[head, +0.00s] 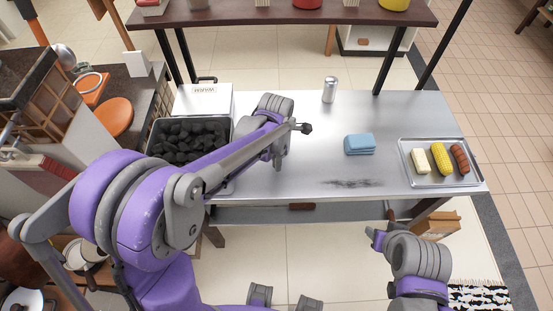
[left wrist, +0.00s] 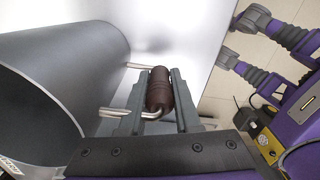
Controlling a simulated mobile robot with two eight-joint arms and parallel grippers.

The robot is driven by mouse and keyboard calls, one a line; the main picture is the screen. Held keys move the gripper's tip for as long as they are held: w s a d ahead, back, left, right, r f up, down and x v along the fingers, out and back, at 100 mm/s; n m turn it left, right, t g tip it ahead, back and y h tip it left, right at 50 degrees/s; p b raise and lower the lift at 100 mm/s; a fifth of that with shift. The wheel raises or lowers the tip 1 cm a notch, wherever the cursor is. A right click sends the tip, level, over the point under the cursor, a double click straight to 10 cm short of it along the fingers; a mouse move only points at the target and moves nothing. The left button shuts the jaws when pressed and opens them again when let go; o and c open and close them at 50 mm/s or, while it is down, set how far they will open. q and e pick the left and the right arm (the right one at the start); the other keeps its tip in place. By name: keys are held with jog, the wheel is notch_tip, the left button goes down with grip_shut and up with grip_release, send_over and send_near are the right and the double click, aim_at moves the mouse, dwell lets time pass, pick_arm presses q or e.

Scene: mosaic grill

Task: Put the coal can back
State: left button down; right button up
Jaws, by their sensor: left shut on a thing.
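The coal can (left wrist: 60,60) is a large dark grey cylinder at the left of the left wrist view, its open mouth toward the lower left. A bent metal handle with a dark brown grip (left wrist: 159,95) stands out from its side. My left gripper (left wrist: 160,78) is shut on this grip, one finger on each side. In the head view my left arm hides the gripper and most or all of the can. I cannot tell whether the can touches the table.
A black bin of coal (head: 150,150) stands at the left of the steel table (head: 290,185), beside a white box (head: 205,100). A silver shaker (head: 330,89), folded blue cloth (head: 360,144) and food tray (head: 408,178) stand farther right. A dark smudge (head: 352,183) marks the front; the middle is clear.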

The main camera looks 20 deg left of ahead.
pick_arm(q)
jog(key=shift+f, duration=0.25)
jog(key=c, duration=0.6)
grip_release()
jog(key=shift+r, duration=0.1)
